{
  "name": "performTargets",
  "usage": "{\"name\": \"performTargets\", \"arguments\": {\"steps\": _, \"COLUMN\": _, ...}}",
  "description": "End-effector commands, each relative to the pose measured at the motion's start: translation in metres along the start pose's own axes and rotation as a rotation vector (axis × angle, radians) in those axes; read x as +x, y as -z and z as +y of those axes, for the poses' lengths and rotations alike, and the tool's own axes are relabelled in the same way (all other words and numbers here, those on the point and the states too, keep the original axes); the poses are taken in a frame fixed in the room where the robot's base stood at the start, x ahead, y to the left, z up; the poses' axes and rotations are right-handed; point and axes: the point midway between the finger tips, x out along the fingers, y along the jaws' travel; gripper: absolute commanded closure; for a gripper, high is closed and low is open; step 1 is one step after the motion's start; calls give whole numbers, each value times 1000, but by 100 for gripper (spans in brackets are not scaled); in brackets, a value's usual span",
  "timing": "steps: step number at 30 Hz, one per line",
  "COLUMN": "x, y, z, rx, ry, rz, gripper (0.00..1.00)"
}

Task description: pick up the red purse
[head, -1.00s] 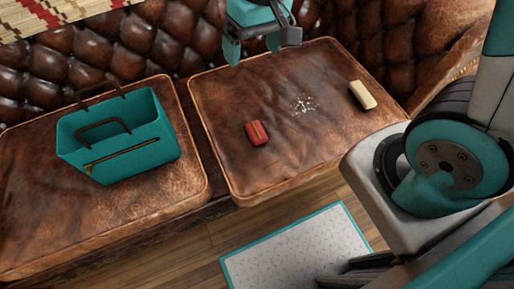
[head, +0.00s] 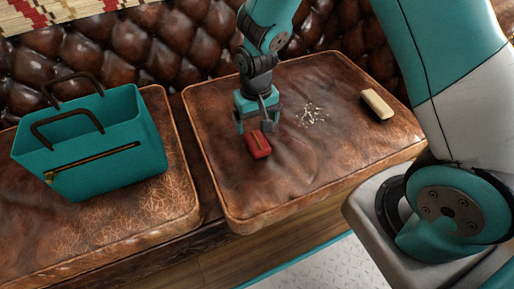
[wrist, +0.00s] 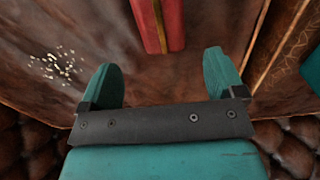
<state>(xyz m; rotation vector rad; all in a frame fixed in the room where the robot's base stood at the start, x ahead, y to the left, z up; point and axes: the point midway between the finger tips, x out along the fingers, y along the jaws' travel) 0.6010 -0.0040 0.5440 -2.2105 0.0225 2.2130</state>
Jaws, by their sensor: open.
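The red purse (head: 258,144) is a small red block-like item with a gold strip along it, lying on the right brown leather seat cushion (head: 230,195). In the wrist view the purse (wrist: 172,22) shows at the top, beyond the fingertips and in line with the gap between them. My gripper (head: 256,126) is over the cushion, just behind the purse in the head view. Its two teal fingers (wrist: 163,75) are apart with nothing between them. Whether a finger touches the purse cannot be told.
A teal handbag (head: 95,150) with dark handles stands on the left cushion. Pale crumbs (head: 312,114) and a cream block (head: 377,104) lie on the right cushion. The tufted sofa back (head: 150,50) rises behind. The cushion's front part is clear.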

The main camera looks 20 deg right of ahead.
Motion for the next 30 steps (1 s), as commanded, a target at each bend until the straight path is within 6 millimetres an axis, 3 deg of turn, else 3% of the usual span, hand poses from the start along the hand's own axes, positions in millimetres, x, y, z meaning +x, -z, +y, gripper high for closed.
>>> {"name": "performTargets", "arguments": {"steps": 8, "x": 20, "y": -2, "z": -1, "rx": -1, "ry": 0, "rz": 0, "gripper": 12}}
{"name": "performTargets", "arguments": {"steps": 17, "x": 63, "y": -9, "z": -4, "rx": 0, "ry": 0, "rz": -1, "gripper": 12}}
{"name": "performTargets", "arguments": {"steps": 25, "x": 65, "y": -8, "z": -4, "rx": 0, "ry": 1, "rz": 1, "gripper": 12}}
{"name": "performTargets", "arguments": {"steps": 30, "x": 65, "y": -8, "z": -4, "rx": 0, "ry": 1, "rz": 1, "gripper": 51}}
